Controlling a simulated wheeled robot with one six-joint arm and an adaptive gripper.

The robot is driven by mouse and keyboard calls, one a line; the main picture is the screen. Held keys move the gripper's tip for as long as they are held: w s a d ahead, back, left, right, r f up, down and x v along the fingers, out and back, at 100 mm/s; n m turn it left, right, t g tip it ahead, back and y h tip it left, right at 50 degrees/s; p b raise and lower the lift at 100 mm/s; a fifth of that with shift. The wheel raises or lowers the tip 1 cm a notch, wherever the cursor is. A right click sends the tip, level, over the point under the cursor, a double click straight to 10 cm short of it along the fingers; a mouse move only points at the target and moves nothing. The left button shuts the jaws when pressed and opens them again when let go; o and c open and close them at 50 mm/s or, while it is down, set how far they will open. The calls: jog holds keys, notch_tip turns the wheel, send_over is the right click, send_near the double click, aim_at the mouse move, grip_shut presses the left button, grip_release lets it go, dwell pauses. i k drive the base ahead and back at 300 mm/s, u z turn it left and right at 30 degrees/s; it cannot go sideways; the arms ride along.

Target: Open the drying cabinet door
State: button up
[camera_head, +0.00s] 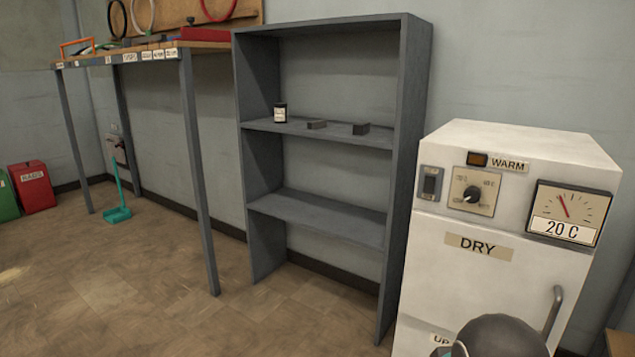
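The drying cabinet (512,138) is a white box at the right, with a control panel on its upper front. Its door (445,285) is below the panel, carries a "DRY" label and looks shut. A grey vertical bar handle (553,312) is on the door's right side. A dark rounded part, apparently of my arm, covers the lower middle of the door and comes close to the handle's lower end in the picture. My gripper is not in view. The door's bottom is hidden or out of frame.
A grey shelf unit (416,120) stands just left of the cabinet, with a small bottle (280,112) and two dark blocks on its upper shelf. A workbench (190,47) is further left. Red and green bins (33,188) stand at far left. The floor (130,290) in front is clear.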

aim_at(456, 272)
jog(key=z, duration=2.3)
jog(key=k, duration=1.2)
jog(key=u, duration=1.65)
jog(key=i, duration=0.5)
